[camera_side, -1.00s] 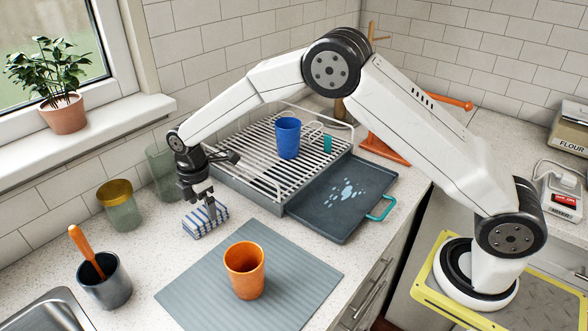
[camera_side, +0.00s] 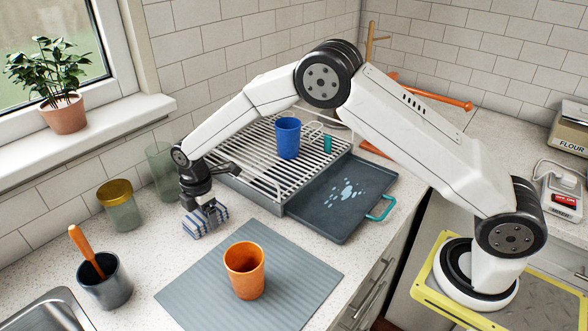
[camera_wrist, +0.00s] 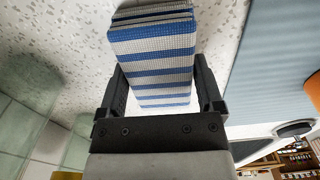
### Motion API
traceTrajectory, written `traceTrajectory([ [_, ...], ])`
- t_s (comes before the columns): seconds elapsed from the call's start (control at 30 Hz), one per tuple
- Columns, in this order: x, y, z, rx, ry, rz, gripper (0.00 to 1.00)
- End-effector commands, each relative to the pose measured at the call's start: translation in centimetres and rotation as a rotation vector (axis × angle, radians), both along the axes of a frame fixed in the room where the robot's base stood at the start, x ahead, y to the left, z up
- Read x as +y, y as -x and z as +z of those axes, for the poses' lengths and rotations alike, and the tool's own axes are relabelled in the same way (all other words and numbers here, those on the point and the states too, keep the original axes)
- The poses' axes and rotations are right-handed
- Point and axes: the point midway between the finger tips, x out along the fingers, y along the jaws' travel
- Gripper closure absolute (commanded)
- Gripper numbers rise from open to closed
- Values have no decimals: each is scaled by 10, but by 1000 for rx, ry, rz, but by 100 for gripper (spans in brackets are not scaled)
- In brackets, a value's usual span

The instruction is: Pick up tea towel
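The tea towel (camera_side: 204,226) is a folded blue-and-white striped bundle on the speckled counter, left of the grey mat. My gripper (camera_side: 207,212) is down over it, pointing downward. In the wrist view the towel (camera_wrist: 152,45) lies between the two fingers of my gripper (camera_wrist: 160,85), one on each side. The fingers are apart, and narrow gaps seem to show beside the towel, so they are around it without clearly pressing it.
A grey ribbed mat (camera_side: 205,290) holds an orange cup (camera_side: 245,270). A dish rack (camera_side: 240,185) with a blue cup (camera_side: 288,138) stands behind. A glass jar (camera_side: 120,207), a green glass (camera_side: 163,170) and a dark pot (camera_side: 106,284) stand to the left.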

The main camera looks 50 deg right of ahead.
Motion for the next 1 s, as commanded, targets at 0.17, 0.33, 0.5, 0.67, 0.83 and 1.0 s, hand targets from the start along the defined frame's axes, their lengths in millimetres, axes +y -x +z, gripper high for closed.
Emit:
traceTrajectory([
  [0.17, 0, 0, 0, -1, 0, 0, 75],
  [0.33, 0, 0, 1, -1, 0, 0, 75],
  [0.5, 0, 0, 6, -1, 0, 0, 75],
  [0.67, 0, -1, 19, -1, -1, 0, 75],
  [0.83, -1, 4, 37, 0, -1, 0, 75],
  [1.0, -4, 18, 54, 0, -1, 0, 75],
])
